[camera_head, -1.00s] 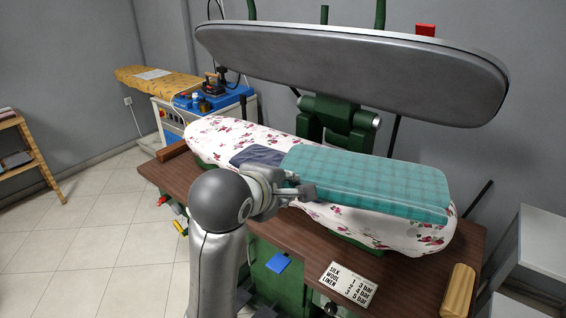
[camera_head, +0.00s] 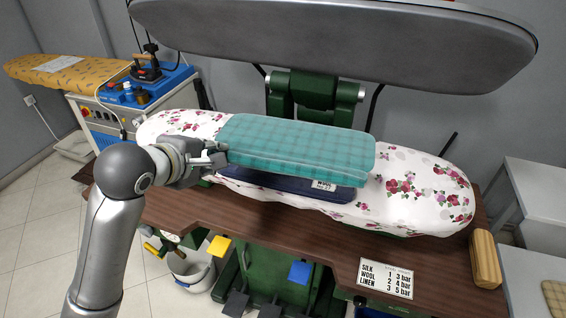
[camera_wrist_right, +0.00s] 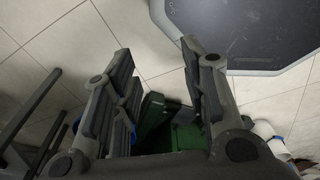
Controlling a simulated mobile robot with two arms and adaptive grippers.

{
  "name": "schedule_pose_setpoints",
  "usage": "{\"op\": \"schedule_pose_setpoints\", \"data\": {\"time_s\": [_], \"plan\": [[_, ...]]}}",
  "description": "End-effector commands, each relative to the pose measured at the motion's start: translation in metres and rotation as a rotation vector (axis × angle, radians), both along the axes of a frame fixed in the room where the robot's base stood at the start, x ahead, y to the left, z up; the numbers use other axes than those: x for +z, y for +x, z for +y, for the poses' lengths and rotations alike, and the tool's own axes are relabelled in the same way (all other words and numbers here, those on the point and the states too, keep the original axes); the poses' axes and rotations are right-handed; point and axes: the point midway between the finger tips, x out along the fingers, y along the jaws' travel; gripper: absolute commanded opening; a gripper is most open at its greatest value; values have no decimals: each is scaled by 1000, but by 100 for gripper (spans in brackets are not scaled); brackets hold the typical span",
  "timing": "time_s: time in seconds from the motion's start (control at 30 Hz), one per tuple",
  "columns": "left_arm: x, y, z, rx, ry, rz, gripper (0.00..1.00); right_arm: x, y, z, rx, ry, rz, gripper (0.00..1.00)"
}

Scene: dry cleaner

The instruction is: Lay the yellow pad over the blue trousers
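No pad with a yellow face is clear; the pad at the trousers is teal and checked (camera_head: 295,142). My left gripper (camera_head: 219,156) is shut on this teal pad's left edge. The pad is over the folded dark blue trousers (camera_head: 270,183), whose front strip and a small white label show below its front edge. I cannot tell whether the pad touches them. The trousers lie on the flowered press board (camera_head: 425,190). My right gripper (camera_wrist_right: 165,90) is open and empty in the right wrist view, above the floor.
The grey upper press plate (camera_head: 340,40) is raised behind the board. A wooden block (camera_head: 485,258) and a pressure sign (camera_head: 385,278) are on the brown table (camera_head: 330,235). A yellowish checked piece (camera_head: 555,299) is cut off on a white surface at lower right.

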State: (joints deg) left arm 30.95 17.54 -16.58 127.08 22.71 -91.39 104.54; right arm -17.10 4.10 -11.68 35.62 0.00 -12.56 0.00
Motion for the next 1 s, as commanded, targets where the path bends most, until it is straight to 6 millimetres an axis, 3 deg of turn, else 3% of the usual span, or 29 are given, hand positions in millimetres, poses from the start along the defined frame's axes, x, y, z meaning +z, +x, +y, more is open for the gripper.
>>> {"op": "schedule_pose_setpoints", "data": {"time_s": [0.37, 0.77, 1.0], "plan": [[-15, 12, -2, -52, 0, 4, 0, 4, -6, -14, -4, -18, 9, 40], [-49, 81, 38, -49, 0, 3, 0, 23, -4, -12, -1, -15, 7, 40], [-89, 109, 54, -51, -1, 4, 0, 31, -3, -2, -1, -3, 5, 40]]}}
